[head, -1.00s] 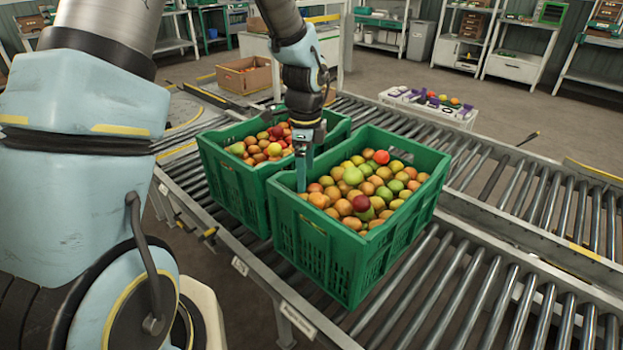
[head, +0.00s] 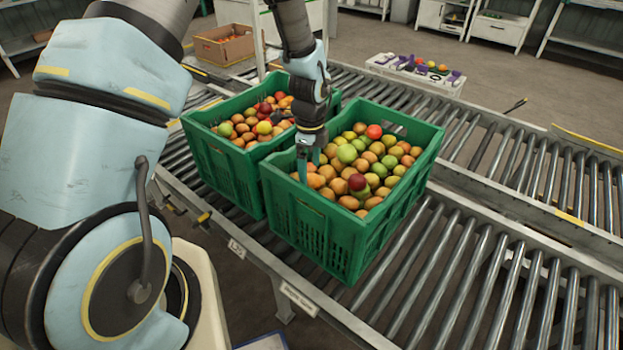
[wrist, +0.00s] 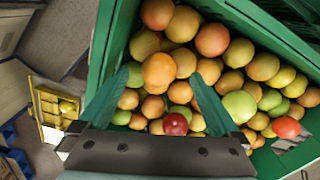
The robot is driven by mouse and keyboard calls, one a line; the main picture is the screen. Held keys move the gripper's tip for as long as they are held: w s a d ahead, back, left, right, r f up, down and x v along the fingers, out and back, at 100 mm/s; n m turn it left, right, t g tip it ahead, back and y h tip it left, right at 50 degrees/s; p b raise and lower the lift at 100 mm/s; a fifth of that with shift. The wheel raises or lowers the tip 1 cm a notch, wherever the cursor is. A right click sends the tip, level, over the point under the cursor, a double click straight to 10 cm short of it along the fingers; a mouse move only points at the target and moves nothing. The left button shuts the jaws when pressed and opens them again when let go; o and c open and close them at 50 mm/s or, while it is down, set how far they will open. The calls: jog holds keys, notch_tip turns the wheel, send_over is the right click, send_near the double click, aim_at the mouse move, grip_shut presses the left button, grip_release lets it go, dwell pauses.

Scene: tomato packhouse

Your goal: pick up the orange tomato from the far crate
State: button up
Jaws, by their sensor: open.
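Two green crates of mixed tomatoes stand side by side on the roller conveyor: a left one (head: 222,170) and a right one (head: 350,245). My gripper (head: 307,170) points down inside the left side of the right crate, fingers open. In the wrist view, an orange tomato (wrist: 158,69) shows between the open fingers (wrist: 163,82); I cannot tell whether they touch it. Several other orange tomatoes lie around it. A dark red tomato (wrist: 175,124) and a green one (wrist: 239,106) lie nearby. My gripper hides part of the crate's left rim in the head view.
The right crate's wall (wrist: 110,40) is close beside one finger in the wrist view. A white tray with tomatoes and purple pieces (head: 415,72) stands behind the conveyor. A cardboard box (head: 222,46) is at the back left. The rollers (head: 480,270) to the right are clear.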

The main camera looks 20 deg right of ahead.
aim_at(310, 176)
jog(key=shift+s+f+p, duration=0.1)
jog(key=shift+f+p, duration=0.35)
jog(key=shift+f, duration=1.25)
jog(key=shift+c, duration=0.3)
jog(key=c, duration=0.9)
jog(key=shift+r, duration=0.15)
jog(key=shift+c, duration=0.2)
